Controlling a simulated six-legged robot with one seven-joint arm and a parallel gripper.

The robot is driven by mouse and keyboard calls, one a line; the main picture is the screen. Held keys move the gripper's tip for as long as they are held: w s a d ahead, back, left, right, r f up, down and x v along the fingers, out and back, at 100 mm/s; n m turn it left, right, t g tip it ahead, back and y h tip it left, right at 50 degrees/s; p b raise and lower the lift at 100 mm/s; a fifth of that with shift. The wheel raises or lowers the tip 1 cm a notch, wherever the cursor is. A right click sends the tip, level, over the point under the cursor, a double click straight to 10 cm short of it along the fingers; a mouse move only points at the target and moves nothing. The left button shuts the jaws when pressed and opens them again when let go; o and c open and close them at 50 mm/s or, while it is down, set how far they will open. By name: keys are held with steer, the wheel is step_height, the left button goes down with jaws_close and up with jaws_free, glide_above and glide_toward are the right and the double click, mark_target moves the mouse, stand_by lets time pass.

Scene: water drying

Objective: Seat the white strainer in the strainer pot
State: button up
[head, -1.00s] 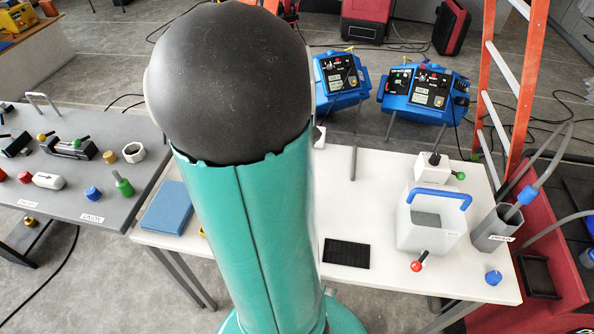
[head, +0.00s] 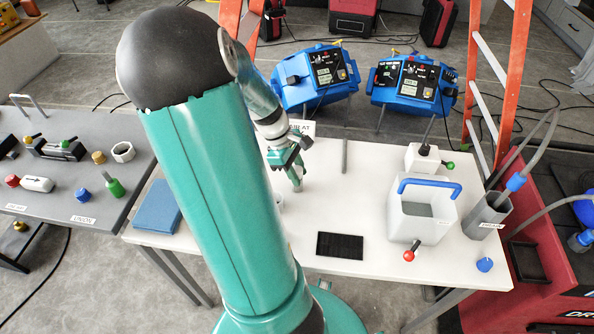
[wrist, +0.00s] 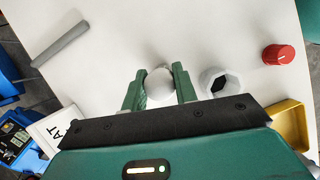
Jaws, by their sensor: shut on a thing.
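My gripper (wrist: 158,76) is shut on a rounded white piece (wrist: 160,86), which looks like the white strainer. The piece sits between the green fingers, over the white table. In the head view my gripper (head: 297,184) points down beside my upper arm, at the table's left-middle part. A pale fitting with a dark angular opening (wrist: 217,81) stands just right of the gripper in the wrist view. It may be the strainer pot, but I cannot tell for sure. The held piece is apart from it.
A red knob (wrist: 279,55) and a yellow tray (wrist: 291,124) lie right of the gripper in the wrist view. A grey post (head: 344,155), black mat (head: 340,246) and white tank with blue handle (head: 424,229) stand on the table. A blue pad (head: 158,207) lies left.

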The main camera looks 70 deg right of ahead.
steer(key=shift+f, duration=0.15)
steer(key=o, duration=1)
steer(key=shift+c, duration=0.2)
steer(key=v, duration=1.2)
steer(key=shift+r, duration=0.25)
